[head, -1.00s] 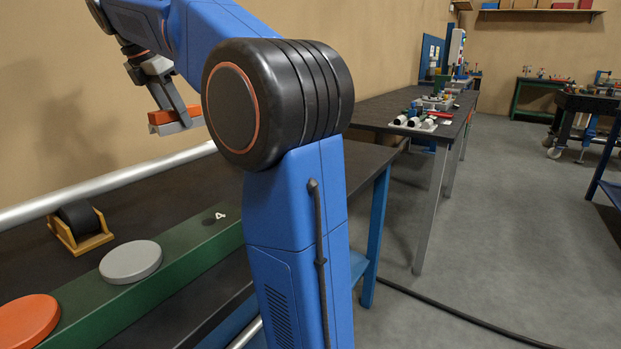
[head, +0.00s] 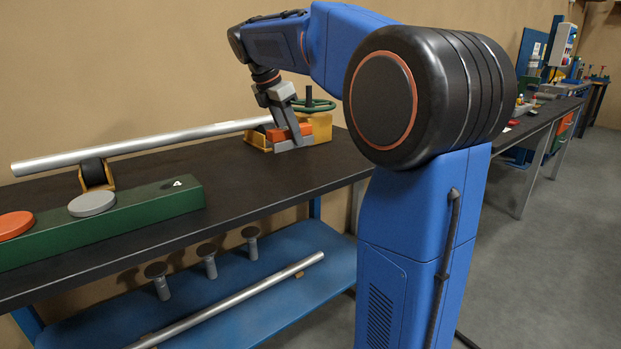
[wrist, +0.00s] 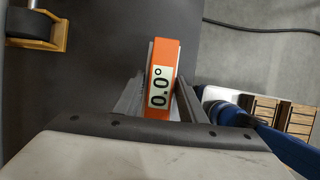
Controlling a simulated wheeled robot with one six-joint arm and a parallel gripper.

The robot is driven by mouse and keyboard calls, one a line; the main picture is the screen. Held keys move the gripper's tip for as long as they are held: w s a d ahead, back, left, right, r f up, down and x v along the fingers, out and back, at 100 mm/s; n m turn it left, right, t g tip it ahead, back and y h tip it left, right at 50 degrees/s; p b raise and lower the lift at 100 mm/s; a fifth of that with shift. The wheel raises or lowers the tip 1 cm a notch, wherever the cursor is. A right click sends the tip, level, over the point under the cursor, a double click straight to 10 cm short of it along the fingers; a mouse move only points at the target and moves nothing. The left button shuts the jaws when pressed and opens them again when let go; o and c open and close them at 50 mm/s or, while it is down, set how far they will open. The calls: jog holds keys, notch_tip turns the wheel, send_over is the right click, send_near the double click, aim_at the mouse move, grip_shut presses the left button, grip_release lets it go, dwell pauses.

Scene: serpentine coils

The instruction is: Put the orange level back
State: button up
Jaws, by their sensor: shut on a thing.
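The orange level (head: 294,133) is held in my gripper (head: 290,138) over the far right part of the dark bench (head: 230,175), in front of a yellow block with a green handwheel (head: 320,122). In the wrist view the level (wrist: 170,60) lies between the two grey fingers of my gripper (wrist: 158,105). Its display reads 0.0°. In the head view it looks low over the bench top; I cannot tell whether it touches anything.
A silver tube (head: 150,142) runs along the back of the bench on a roller stand (head: 95,175). A green beam with a grey disc (head: 92,204) and an orange disc (head: 14,224) lies at the left. A blue shelf (head: 225,312) below holds another tube. The bench front middle is clear.

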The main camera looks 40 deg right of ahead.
aim_at(276, 130)
jog(key=shift+f, duration=4.8)
jog(key=shift+f, duration=0.1)
jog(key=o, duration=1.3)
jog(key=shift+c, duration=0.2)
jog(key=v, duration=1.2)
jog(key=s+a+f+m+t+y, duration=0.1)
jog(key=s+a+f+m, duration=0.2)
jog(key=s+f+m, duration=0.3)
jog(key=s+a+f+m+t+y, duration=0.2)
jog(key=s+a+f+m, duration=0.2)
jog(key=s+f, duration=0.6)
jog(key=s+a+f+m+t+y, duration=0.1)
jog(key=s+a+f+m, duration=0.3)
jog(key=s+f+m, duration=0.4)
jog(key=s+f, duration=0.1)
jog(key=s, duration=0.5)
jog(key=shift+a+t, duration=0.15)
jog(key=shift+t, duration=0.15)
